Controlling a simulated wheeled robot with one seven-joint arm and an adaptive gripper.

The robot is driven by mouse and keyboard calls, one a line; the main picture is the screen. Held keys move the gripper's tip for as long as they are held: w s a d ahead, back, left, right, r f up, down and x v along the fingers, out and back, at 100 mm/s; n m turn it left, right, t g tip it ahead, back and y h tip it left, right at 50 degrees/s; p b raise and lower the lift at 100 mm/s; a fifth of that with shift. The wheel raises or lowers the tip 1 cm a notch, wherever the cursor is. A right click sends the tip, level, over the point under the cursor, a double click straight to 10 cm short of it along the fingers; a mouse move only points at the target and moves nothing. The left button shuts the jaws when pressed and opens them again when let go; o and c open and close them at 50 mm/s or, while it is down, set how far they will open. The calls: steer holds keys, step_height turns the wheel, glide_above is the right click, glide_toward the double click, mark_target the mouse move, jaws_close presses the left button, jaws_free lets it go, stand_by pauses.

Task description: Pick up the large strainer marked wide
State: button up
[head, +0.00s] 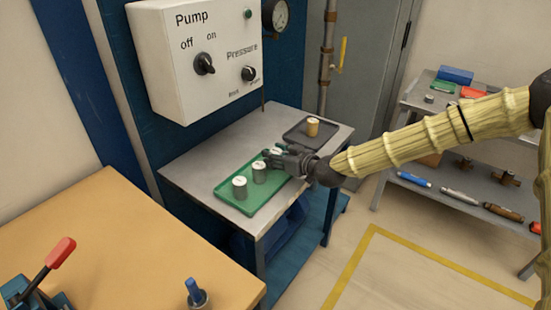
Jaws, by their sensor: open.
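Several small grey cylinders with pale tops stand on the green tray (262,206) in the head view. They look like strainers: a front one (240,188), a middle one (259,173), and a back one partly hidden by my gripper. Their markings are too small to read, so I cannot tell which is marked wide. My gripper (271,159) is open at the back of the row, level with the cylinder tops. I cannot tell whether it surrounds or touches the back cylinder.
A dark tray (299,138) with a tan cylinder (313,127) lies behind, on the same grey table (205,170). The pump panel (190,60) hangs above the table. A wooden bench (110,235) is at front left. A shelf rack (425,107) stands at right.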

steer(key=c, duration=0.7)
steer(key=shift+r, duration=0.2)
